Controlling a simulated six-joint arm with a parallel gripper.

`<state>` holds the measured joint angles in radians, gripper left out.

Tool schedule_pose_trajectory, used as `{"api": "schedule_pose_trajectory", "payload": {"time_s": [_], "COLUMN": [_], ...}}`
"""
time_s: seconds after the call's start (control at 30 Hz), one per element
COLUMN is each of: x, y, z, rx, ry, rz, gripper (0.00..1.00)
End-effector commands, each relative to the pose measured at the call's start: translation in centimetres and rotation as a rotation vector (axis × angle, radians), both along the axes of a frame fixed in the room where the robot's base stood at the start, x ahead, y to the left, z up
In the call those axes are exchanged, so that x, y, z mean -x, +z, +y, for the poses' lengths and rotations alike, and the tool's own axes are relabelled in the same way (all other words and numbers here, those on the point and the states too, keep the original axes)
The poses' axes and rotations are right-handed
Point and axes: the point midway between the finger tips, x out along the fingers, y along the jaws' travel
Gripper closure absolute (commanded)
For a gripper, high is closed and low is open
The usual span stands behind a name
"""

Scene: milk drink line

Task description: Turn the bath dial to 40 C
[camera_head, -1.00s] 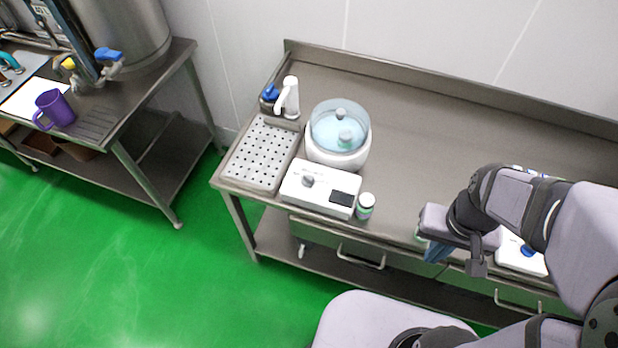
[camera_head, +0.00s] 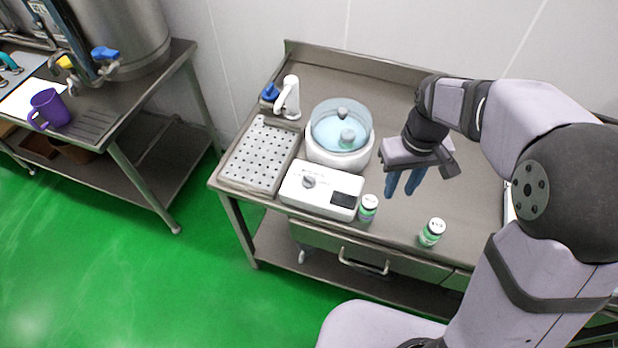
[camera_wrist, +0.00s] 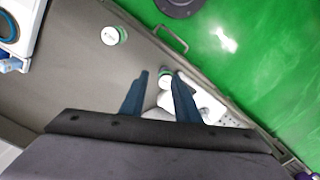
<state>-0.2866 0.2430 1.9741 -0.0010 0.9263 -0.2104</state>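The water bath (camera_head: 339,138) is a white round base with a clear blue dome lid, and a green-labelled bottle shows inside it. In front of it is a white control box (camera_head: 318,190) with a grey round dial (camera_head: 309,182) and a dark display (camera_head: 343,199). The dial's setting is too small to read. My gripper (camera_head: 402,183) is above the table to the right of the bath, with blue fingers apart and nothing between them. In the wrist view the fingers (camera_wrist: 160,97) are also apart, with part of the white box beyond them.
A white-capped bottle (camera_head: 368,207) stands against the box's right end, and another (camera_head: 432,232) stands near the table's front edge. The table behind the bath is clear.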

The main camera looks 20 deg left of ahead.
Motion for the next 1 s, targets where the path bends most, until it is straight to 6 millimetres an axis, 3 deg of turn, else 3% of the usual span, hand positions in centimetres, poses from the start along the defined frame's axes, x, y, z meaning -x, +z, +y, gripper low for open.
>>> {"api": "schedule_pose_trajectory", "payload": {"time_s": [0.03,0.2,0.4,0.5,0.7,1.0], "x": [-1.4,-4.6,-5.9,-5.9,-5.7,-5.6], "y": [-1.2,-3.0,-5.1,-5.8,-6.5,-7.0], "z": [2.3,9.6,17.3,20.0,22.6,22.9], "rx": [0.000,0.000,0.000,0.000,-0.002,-0.001], "ry": [0.073,0.299,0.522,0.598,0.675,0.682], "rz": [0.001,0.002,0.002,0.002,0.000,0.001], "gripper": [0.71,0.71,0.71,0.71,0.71,0.71]}}
